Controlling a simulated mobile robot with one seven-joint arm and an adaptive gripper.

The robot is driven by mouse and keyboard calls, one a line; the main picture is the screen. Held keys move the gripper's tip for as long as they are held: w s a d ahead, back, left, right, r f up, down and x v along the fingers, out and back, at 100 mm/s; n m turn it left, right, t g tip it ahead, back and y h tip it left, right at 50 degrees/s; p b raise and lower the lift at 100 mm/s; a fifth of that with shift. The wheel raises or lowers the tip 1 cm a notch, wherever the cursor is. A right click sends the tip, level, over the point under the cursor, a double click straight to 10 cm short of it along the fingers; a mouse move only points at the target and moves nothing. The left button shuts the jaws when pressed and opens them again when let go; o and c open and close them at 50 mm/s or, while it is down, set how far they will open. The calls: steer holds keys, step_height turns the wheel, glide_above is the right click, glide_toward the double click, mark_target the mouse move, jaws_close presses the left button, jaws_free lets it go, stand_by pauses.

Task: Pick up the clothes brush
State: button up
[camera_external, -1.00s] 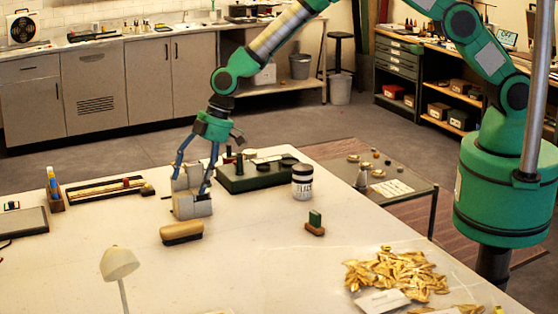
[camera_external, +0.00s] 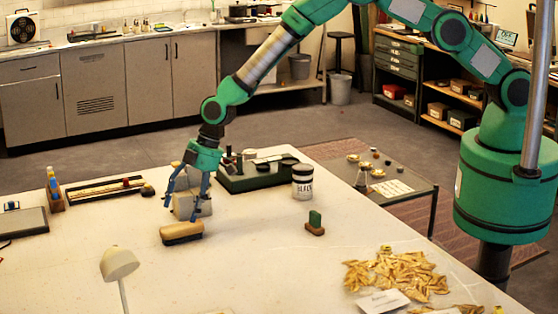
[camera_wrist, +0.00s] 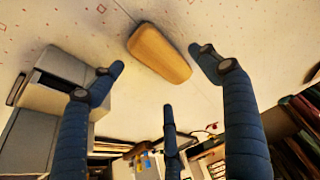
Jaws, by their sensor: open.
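The clothes brush (camera_external: 181,233) lies on the white table with its tan wooden back up and dark bristles below. In the wrist view the brush (camera_wrist: 159,53) shows as a tan oblong between two blue finger tips, apart from them. My gripper (camera_external: 186,208) is open and empty, with its blue fingers just above and behind the brush. In the wrist view my gripper (camera_wrist: 160,85) has its fingers spread wide, a third one at the bottom middle.
A grey-white block-like object (camera_external: 192,204) stands close behind the brush, beside my fingers. A green tray (camera_external: 236,184) and a labelled jar (camera_external: 302,182) stand right of it. A small lamp (camera_external: 118,262) stands in front left. The table between the brush and a small green-topped brush (camera_external: 315,223) is clear.

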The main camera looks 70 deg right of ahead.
mark_target(181, 223)
stand_by(0.4)
steer(key=shift+p+x, duration=0.8)
steer(key=shift+x, duration=1.75)
steer(key=shift+f+b, duration=0.25)
steer(key=shift+b, duration=0.35)
steer(key=c, duration=1.3)
steer(key=shift+r+p, duration=0.35)
steer(key=shift+p, duration=0.4)
steer(key=shift+r+b, duration=0.4)
steer(key=shift+r, duration=0.25)
step_height(181, 223, up, 2)
steer(key=shift+a+b, duration=0.1)
steer(key=shift+b, duration=0.25)
steer(key=s+d+b, duration=0.1)
steer(key=s+d, duration=0.1)
steer(key=s, duration=0.3)
steer(key=s+d+r+b, duration=0.1)
steer(key=s+d+b, duration=0.1)
steer(key=s, duration=0.2)
steer(key=s+d+b, duration=0.1)
steer(key=s+d, duration=0.1)
steer(key=s, duration=0.3)
steer(key=shift+s+d+r, duration=0.25)
steer(key=shift+s+d, duration=0.05)
